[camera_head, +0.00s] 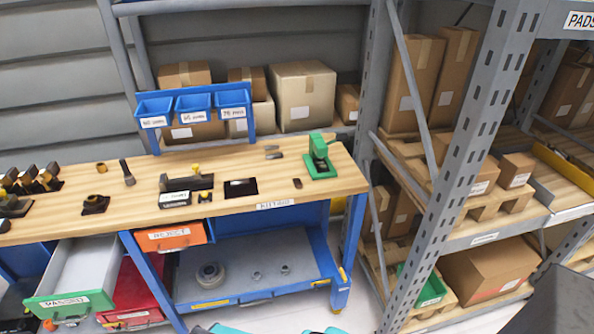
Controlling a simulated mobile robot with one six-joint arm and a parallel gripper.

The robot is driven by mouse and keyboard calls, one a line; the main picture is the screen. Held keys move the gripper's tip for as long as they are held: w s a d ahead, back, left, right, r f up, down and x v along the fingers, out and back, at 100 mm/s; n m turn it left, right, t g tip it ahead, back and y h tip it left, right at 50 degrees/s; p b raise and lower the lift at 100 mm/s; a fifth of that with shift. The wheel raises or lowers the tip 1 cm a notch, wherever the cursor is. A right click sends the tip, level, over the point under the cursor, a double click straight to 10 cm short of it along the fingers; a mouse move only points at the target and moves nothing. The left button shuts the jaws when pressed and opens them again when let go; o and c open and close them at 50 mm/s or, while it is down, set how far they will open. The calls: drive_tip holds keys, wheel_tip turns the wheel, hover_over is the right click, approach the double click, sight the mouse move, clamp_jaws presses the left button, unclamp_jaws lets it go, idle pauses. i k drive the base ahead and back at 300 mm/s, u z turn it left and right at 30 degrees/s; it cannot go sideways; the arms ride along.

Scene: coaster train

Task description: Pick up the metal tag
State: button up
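No object is clearly readable as the metal tag. Two small flat grey pieces (274,155) lie on the wooden bench top (225,208), left of a green device (319,157); either could be a metal tag, but they are too small to tell. A small dark piece (298,183) lies near the front edge, below and left of the green device. My gripper is not recognisable in this view.
Blue bins (193,104) stand on a rack behind the bench. Dark fixtures (180,184) fill its left and middle. Below are an open green-fronted drawer (70,305), a red drawer (138,290) and a shelf (300,262). Grey racking (470,130) with cartons bounds the right.

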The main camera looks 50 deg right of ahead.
sight(321, 165)
drive_tip(key=z, duration=0.35)
drive_tip(key=k, duration=0.15)
drive_tip(key=u, duration=1.5)
drive_tip(key=k, duration=0.95)
drive_tip(key=z, duration=0.6)
drive_tip(key=k, duration=0.45)
drive_tip(key=z, duration=0.4)
drive_tip(key=i, duration=1.6)
drive_tip(key=u, duration=0.4)
